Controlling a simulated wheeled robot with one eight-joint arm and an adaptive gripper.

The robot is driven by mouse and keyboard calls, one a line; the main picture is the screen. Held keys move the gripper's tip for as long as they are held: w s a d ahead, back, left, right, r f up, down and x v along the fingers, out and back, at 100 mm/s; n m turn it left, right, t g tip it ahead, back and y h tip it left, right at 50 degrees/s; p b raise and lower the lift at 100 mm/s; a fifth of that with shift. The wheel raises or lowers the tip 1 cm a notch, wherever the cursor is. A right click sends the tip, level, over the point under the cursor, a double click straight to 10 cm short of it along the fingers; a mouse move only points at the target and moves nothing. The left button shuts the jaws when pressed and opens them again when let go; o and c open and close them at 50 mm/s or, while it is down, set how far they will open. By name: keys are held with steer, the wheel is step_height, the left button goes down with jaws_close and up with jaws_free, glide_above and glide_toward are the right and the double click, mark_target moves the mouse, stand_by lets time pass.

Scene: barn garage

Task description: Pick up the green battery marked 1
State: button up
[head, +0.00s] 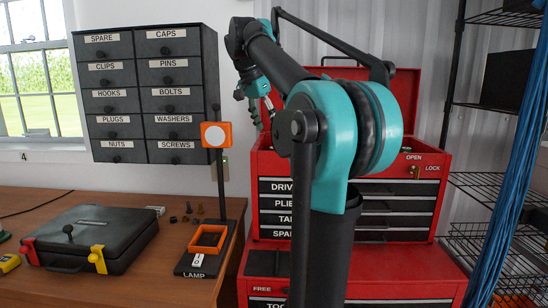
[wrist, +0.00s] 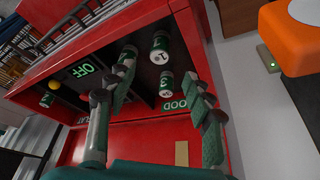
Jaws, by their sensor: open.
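In the wrist view, a green and white battery (wrist: 160,48) stands in the open top tray of the red toolbox; its mark looks like a 1 but is small and tilted. A second green battery (wrist: 166,84), whose mark looks like a 3, is closer to my fingers. Another green one (wrist: 127,57) is partly behind my left finger. My gripper (wrist: 158,74) is open, its fingers pointing into the tray, with no battery held. In the head view my gripper (head: 264,118) hangs over the toolbox's left end; the batteries are hidden there.
The red toolbox (head: 348,276) has its lid raised behind the tray. Left of it, the workbench (head: 50,200) holds a black case (head: 95,232) and a lamp stand with an orange head (head: 216,134). A wire rack (head: 490,182) stands at right.

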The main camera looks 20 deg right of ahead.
mark_target(274, 148)
steer(key=x, duration=0.9)
steer(key=shift+d+f, duration=0.2)
steer(key=shift+f, duration=0.2)
jaws_close()
